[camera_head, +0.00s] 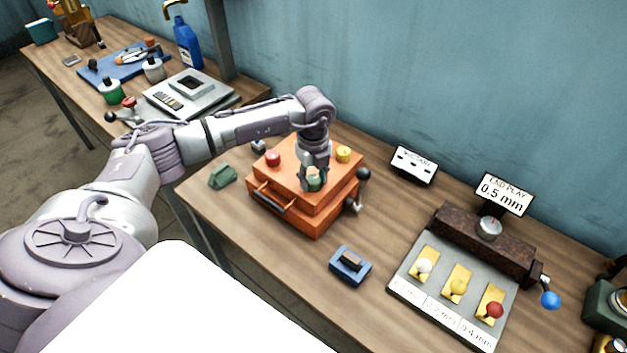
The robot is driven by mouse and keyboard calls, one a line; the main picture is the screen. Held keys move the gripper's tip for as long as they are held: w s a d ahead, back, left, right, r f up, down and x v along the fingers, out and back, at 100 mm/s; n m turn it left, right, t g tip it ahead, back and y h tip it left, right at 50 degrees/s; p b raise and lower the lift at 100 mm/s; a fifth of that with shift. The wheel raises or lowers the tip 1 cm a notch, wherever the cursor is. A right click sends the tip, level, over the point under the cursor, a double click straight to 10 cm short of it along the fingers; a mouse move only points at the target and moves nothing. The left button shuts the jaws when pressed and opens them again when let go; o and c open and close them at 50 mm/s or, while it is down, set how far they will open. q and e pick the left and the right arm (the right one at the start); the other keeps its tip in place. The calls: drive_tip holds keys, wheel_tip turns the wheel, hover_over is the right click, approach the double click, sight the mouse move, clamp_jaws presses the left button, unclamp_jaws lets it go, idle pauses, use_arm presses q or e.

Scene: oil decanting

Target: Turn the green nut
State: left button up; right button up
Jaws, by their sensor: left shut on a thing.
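The green nut (314,184) sits on top of the orange box (287,202), near its front right part. My left gripper (312,179) points down over it and is shut on it, with its fingers hiding part of the nut. A red nut (272,158) and a yellow nut (343,154) stand on the same box, to the left of and behind my gripper. My right gripper is not in view.
A blue block (350,265) and a green block (222,176) lie nearby. A grey plate with gauges (410,282) and an "END PLAY 0.5 mm" sign (502,194) are at the right.

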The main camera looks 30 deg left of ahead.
use_arm(q)
drive_tip(key=m+b, duration=0.4)
drive_tip(key=m, duration=0.1)
drive_tip(key=shift+f+m, duration=0.2)
drive_tip(key=shift+m, duration=0.1)
drive_tip(key=m+b, duration=0.4)
drive_tip(key=m, duration=0.1)
drive_tip(key=m+b, duration=0.4)
drive_tip(key=m, duration=0.1)
drive_tip(key=shift+r+m, duration=0.1)
drive_tip(key=shift+m, duration=0.3)
drive_tip(key=m+b, duration=0.2)
drive_tip(key=m, duration=0.3)
drive_tip(key=shift+r, duration=0.1)
drive_tip(key=shift+m, duration=0.3)
drive_tip(key=o, duration=1.1)
drive_tip(key=shift+o, duration=0.2)
